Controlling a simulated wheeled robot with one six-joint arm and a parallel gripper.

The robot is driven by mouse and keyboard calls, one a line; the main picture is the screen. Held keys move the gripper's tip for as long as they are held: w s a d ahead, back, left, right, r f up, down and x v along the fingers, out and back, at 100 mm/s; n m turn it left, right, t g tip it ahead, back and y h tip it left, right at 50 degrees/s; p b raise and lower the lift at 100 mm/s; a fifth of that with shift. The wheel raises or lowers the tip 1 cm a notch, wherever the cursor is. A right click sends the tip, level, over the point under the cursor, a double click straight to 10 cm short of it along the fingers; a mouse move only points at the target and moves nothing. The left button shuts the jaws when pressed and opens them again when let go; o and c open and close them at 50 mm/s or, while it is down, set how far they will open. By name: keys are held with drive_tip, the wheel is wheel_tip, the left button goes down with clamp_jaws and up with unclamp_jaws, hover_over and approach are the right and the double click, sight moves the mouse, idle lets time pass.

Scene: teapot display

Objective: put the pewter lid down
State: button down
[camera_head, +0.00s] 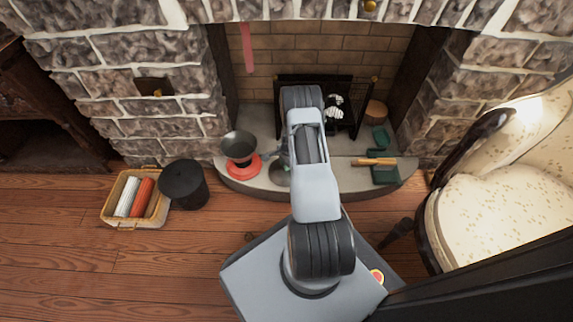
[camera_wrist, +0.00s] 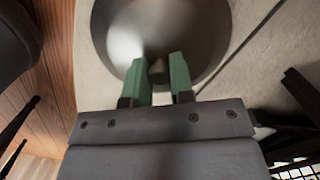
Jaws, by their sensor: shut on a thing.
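The pewter lid (camera_wrist: 118,32) is a round, shiny grey metal disc with a small knob (camera_wrist: 158,70) in the wrist view. My gripper (camera_wrist: 160,75) has its green fingertips on both sides of the knob and is shut on it. In the head view the lid (camera_head: 279,175) shows partly at the left of my arm, over the pale stone hearth (camera_head: 320,184). I cannot tell whether the lid touches the hearth or hangs just above it. My arm hides part of it in the head view.
A dark bowl (camera_head: 239,147) stands on a red-orange round base (camera_head: 243,168) left of the lid. Green pieces (camera_head: 385,175) and a wooden piece (camera_head: 374,161) lie right. A black bin (camera_head: 183,185), a basket (camera_head: 155,216) and an armchair (camera_head: 480,218) flank the hearth.

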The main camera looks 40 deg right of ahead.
drive_tip(key=c, duration=1)
unclamp_jaws()
drive_tip(key=shift+f, duration=0.1)
drive_tip(key=w+a+r+n+p, duration=0.1)
drive_tip(key=a+r+n+p, duration=0.15)
drive_tip(key=r, duration=0.85)
drive_tip(key=w+a+r+n+p, duration=0.1)
drive_tip(key=r+p, duration=0.3)
drive_tip(key=r, duration=0.8)
drive_tip(key=s+a+r+n+t, duration=0.1)
drive_tip(key=s+a+r+n, duration=0.2)
drive_tip(key=r, duration=0.4)
drive_tip(key=a+r+n, duration=0.3)
drive_tip(key=a+r, duration=0.3)
drive_tip(key=r, duration=0.1)
drive_tip(key=s+a+r+n, duration=0.4)
drive_tip(key=s+a, duration=0.1)
drive_tip(key=s, duration=0.2)
drive_tip(key=s+a+r+n+t+h, duration=0.1)
drive_tip(key=s+a+r+n, duration=0.4)
drive_tip(key=s, duration=0.3)
drive_tip(key=shift+s+r, duration=0.15)
drive_tip(key=shift+r, duration=0.15)
drive_tip(key=shift+a+r, duration=0.1)
